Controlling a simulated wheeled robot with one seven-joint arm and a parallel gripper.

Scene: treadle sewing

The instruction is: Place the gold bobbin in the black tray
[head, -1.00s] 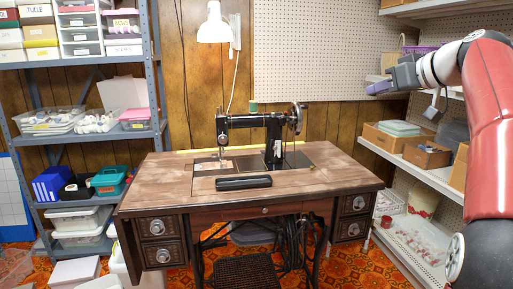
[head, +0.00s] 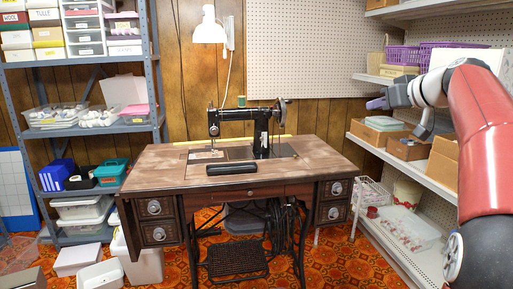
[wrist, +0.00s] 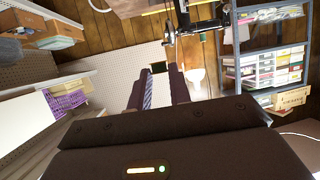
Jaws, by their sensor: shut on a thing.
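The black tray (head: 232,168) is a long, low dark tray. It lies on the wooden table top near its front edge, in front of the black sewing machine (head: 262,130). My gripper (head: 377,103) is raised at the right, beside the shelves and away from the table. In the wrist view my gripper (wrist: 158,72) is shut on a small dark and gold thing at its fingertips, which I take to be the gold bobbin (wrist: 158,67). It is too small to make out well, and the head view does not show it clearly.
The sewing table (head: 165,172) has bare wood left and right of the tray. A white shelf unit (head: 400,165) with boxes and baskets stands close to my arm. A grey metal shelf (head: 100,128) stands at the left. A white lamp (head: 208,30) hangs above.

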